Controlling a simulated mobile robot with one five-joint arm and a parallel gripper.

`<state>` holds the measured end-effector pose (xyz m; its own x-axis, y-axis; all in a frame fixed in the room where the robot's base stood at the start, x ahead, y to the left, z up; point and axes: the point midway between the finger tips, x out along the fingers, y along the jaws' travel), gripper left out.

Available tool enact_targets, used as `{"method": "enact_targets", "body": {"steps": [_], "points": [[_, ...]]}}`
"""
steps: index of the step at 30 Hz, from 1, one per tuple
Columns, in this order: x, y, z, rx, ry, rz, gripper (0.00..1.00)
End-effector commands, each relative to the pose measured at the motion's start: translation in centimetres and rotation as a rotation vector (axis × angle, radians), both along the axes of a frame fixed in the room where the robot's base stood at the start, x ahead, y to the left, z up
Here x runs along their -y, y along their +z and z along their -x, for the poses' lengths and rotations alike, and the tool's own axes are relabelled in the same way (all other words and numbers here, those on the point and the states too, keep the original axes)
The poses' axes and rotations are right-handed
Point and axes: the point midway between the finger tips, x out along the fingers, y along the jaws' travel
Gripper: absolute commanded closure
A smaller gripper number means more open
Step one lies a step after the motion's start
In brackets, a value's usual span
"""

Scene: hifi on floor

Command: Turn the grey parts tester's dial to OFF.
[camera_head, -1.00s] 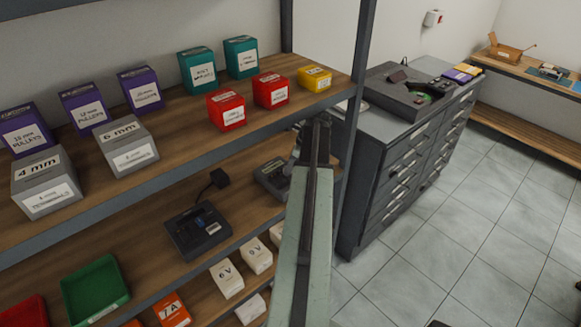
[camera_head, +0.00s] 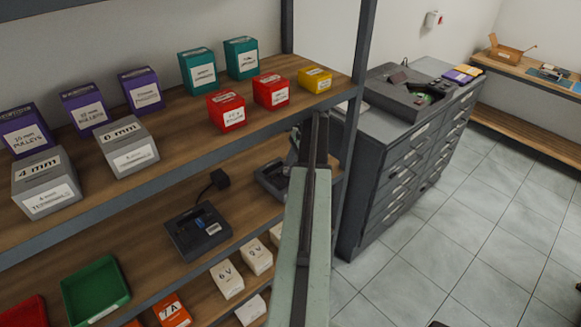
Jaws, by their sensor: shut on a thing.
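A grey device (camera_head: 268,184), which I take for the parts tester, sits on the middle shelf, partly behind my arm. My gripper (camera_head: 291,160) reaches down at its right side, mostly hidden by my arm. It is shut at the device, apparently on its dial. The dial, its pointer and its markings are hidden or too small to read. A second, darker device (camera_head: 198,231) with a small screen and a cable to a black plug block stands on the same shelf to the left.
Several boxes stand on the shelf above, among them a red one (camera_head: 271,92). A shelf post (camera_head: 354,150) and drawer cabinet (camera_head: 385,185) stand right of my arm. The tiled floor there is clear.

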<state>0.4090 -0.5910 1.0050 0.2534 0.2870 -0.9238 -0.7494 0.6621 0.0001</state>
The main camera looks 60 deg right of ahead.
Motion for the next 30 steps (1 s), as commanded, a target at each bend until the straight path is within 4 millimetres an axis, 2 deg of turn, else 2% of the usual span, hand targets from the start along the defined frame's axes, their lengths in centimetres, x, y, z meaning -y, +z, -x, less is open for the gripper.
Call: {"method": "enact_targets", "body": {"steps": [12, 29, 30], "points": [[0.13, -0.01, -0.2, -0.001, 0.206, -0.001, 1.0], [0.06, -0.01, -0.23, -0.001, 0.242, -0.001, 1.0], [0.09, -0.01, -0.22, 0.0, 0.242, -0.001, 0.65]]}}
